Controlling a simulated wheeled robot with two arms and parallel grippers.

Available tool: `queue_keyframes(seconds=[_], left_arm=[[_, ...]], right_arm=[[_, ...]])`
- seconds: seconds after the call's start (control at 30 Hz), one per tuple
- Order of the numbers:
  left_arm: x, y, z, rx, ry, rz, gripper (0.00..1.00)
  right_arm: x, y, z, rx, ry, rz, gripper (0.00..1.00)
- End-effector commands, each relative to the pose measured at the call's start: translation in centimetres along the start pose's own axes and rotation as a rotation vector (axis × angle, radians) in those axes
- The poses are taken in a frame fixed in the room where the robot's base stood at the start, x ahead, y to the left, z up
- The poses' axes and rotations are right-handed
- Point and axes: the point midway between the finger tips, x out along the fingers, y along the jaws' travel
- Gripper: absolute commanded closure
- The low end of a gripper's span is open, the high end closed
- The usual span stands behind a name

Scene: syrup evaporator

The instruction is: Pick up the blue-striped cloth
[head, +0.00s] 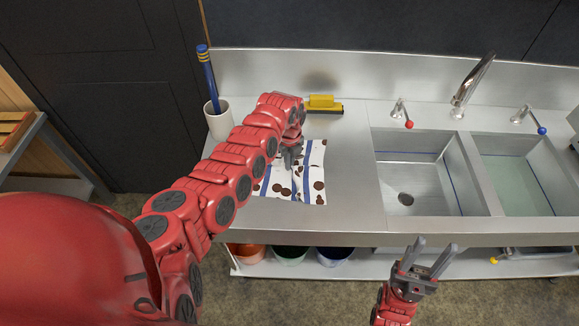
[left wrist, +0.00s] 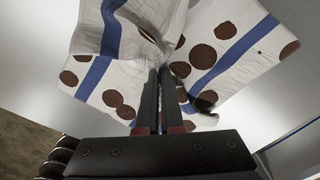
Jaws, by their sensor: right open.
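The blue-striped cloth (head: 310,188) is white with blue stripes and brown spots. In the head view it lies on the steel counter left of the sinks, partly hidden by my left arm. My left gripper (head: 289,163) points down at the cloth's middle. In the left wrist view its fingers (left wrist: 162,75) are close together, and the cloth (left wrist: 221,58) is puckered up at their tips. Whether the cloth's edges touch the counter is hard to tell. My right gripper (head: 434,249) is open and empty in front of the counter, below the sinks.
A white cup (head: 218,121) with a blue-handled tool (head: 208,75) stands at the counter's back left. A yellow squeegee (head: 323,104) lies behind the cloth. Two sinks (head: 416,172) are to the right. Several buckets (head: 334,256) sit on the shelf below.

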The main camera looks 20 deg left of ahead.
Motion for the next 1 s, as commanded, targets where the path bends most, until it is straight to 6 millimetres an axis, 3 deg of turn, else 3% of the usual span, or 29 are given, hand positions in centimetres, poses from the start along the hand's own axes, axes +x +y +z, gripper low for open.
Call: queue_keyframes(seconds=[0.1,0.4,0.57,0.9,1.0], left_arm=[[-3.5,0.0,0.1,-0.001,-0.002,-0.002,1.00],[-10.2,-0.1,0.2,0.000,-0.005,-0.003,1.00],[-11.7,0.0,0.1,-0.001,-0.004,-0.003,1.00],[-11.9,-0.1,0.1,-0.001,-0.004,-0.004,1.00],[-13.3,-0.1,0.3,-0.002,-0.006,-0.007,1.00]], right_arm=[[3.1,0.1,-0.5,0.000,0.001,0.000,0.50],[8.5,0.4,-1.4,0.000,0.000,0.000,0.50],[9.0,0.4,-1.5,0.000,0.000,0.000,0.50],[8.8,0.4,-1.5,0.000,0.000,0.000,0.50],[8.7,0.4,-1.5,0.000,0.000,0.000,0.50]])
